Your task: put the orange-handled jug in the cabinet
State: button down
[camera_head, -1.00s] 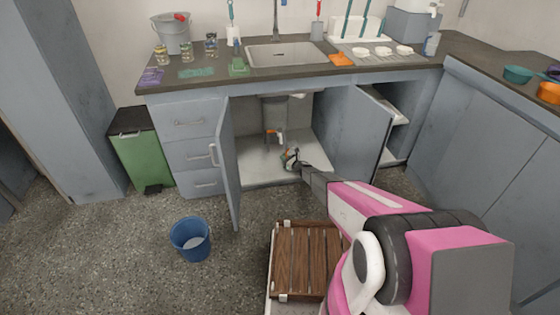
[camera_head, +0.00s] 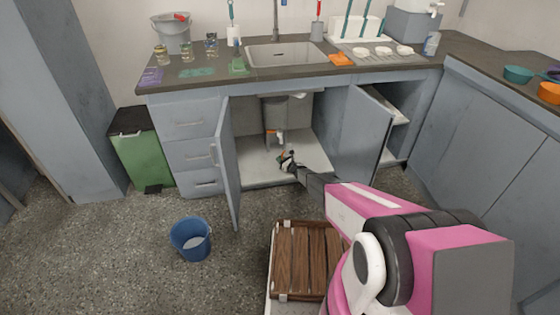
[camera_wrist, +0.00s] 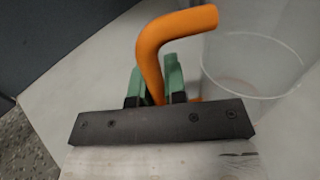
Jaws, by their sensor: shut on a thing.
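The jug is a clear, see-through vessel (camera_wrist: 255,65) with an orange handle (camera_wrist: 165,40), seen close in the wrist view. My gripper (camera_wrist: 157,85), with green fingertips, is shut on the orange handle. In the head view my gripper (camera_head: 287,158) is inside the open sink cabinet, low over its pale floor (camera_head: 255,172). The jug's body is too small and faint to make out there. In the wrist view the jug is over a pale surface; I cannot tell whether it touches it.
The cabinet's left door (camera_head: 227,165) and right door (camera_head: 362,135) stand open on either side of my arm. A drain pipe with an orange part (camera_head: 273,134) hangs at the back. A wooden-slatted crate (camera_head: 300,260) and a blue bucket (camera_head: 191,240) are on the floor.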

jog(key=c, duration=1.2)
grip_release()
jog(key=shift+f, duration=0.1)
jog(key=shift+o, duration=0.2)
jog(key=v, duration=1.2)
jog(key=shift+r, duration=0.3)
jog(key=d+r+m+t+h, duration=0.2)
jog(key=d+r+m+h, duration=0.6)
jog(key=r+m, duration=0.45)
jog(key=s+d+r+m+g+h, duration=0.3)
jog(key=s+d+r+m+h, duration=0.3)
jog(key=s+d+r+m, duration=0.55)
jog(key=s+r+m+g, duration=0.3)
jog(key=s+r+m, duration=0.2)
jog(key=s, duration=0.5)
jog(key=s+a+r+m+g, duration=0.1)
jog(key=s+r+m+g, duration=0.3)
jog(key=s+m, duration=0.5)
jog(key=s+r+m+g, duration=0.3)
jog(key=s+r+m, duration=0.5)
jog(key=s, duration=0.4)
jog(key=shift+s+a+g, duration=0.25)
jog(key=shift+s+g, duration=0.05)
jog(key=shift+s, duration=0.1)
